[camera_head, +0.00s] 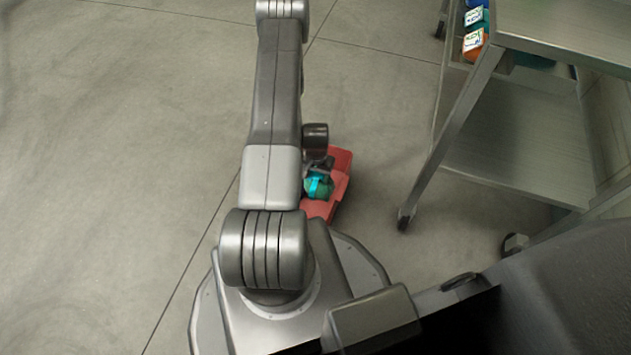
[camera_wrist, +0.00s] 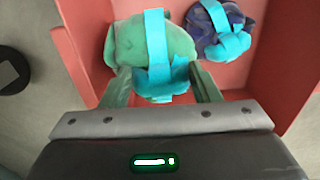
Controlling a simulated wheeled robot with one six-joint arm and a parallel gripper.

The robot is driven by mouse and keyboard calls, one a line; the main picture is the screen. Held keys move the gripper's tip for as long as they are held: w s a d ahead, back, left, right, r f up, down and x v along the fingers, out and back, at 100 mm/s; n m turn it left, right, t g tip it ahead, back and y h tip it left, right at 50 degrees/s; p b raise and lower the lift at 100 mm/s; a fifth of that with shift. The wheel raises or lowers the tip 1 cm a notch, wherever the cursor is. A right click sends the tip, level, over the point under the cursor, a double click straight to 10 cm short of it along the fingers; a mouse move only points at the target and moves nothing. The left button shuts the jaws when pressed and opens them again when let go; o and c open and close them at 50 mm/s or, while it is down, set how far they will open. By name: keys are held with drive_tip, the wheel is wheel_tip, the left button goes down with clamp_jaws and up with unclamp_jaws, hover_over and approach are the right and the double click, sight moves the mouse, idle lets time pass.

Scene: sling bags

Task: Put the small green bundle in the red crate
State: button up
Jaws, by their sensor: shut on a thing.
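My gripper (camera_wrist: 160,82) is shut on a green bundle with a teal strap (camera_wrist: 176,42), one finger on each side of it. The bundle also shows in the head view (camera_head: 319,187), just below my gripper. The red crate (camera_wrist: 88,62) is around the bundle in the wrist view; in the head view the crate (camera_head: 341,163) is on the floor, partly hidden behind my arm. I cannot tell whether the bundle touches the crate's bottom or hangs above it.
A dark blue bundle with a teal strap (camera_wrist: 222,30) lies in the crate, right of the green one. The floor (camera_head: 130,130) at left is clear.

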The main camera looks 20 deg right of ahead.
sight(316, 179)
drive_tip(key=shift+f+b, duration=0.45)
drive_tip(key=shift+f, duration=1.1)
drive_tip(key=shift+f+b, duration=0.45)
drive_tip(key=shift+b, duration=0.05)
drive_tip(key=shift+f, duration=0.2)
drive_tip(key=o, duration=1.5)
drive_tip(key=shift+r, duration=0.1)
drive_tip(key=shift+c, duration=0.2)
